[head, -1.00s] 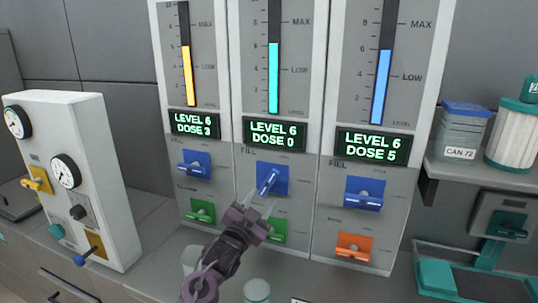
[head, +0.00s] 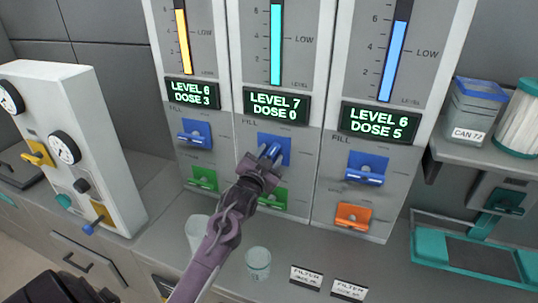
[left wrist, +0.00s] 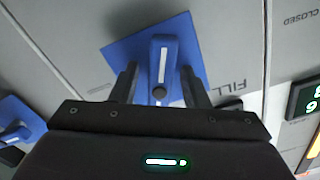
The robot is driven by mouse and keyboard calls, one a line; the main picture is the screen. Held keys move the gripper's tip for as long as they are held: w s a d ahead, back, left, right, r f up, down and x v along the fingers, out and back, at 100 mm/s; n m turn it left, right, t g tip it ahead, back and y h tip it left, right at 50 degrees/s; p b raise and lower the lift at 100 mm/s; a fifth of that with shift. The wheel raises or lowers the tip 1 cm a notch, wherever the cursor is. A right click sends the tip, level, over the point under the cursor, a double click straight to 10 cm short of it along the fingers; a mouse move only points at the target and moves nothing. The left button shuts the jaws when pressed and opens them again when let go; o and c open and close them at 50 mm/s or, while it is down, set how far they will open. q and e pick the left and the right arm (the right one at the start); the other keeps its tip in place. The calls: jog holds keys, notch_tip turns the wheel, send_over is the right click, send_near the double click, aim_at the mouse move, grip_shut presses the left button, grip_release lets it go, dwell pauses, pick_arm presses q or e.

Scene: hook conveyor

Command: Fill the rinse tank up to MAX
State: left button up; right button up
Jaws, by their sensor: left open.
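Three gauge columns stand side by side; I cannot read which is the rinse tank. The middle column has a cyan level bar (head: 276,45), a display (head: 275,105) reading LEVEL 7, DOSE 0, and a blue FILL lever (head: 275,151). The lever is turned upright, unlike its neighbours' crosswise levers. My left gripper (head: 263,158) is at this lever. In the left wrist view, the gripper's open fingers (left wrist: 160,82) stand on either side of the blue lever (left wrist: 163,52), with gaps visible. The MAX marks are above the head view. My right gripper is not seen.
A green lever (head: 272,198) sits below the middle FILL lever. Cups (head: 258,262) stand on the counter below. A white gauge box (head: 75,140) is at left.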

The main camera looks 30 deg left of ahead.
pick_arm(q)
jog(key=shift+c, duration=1.2)
grip_shut()
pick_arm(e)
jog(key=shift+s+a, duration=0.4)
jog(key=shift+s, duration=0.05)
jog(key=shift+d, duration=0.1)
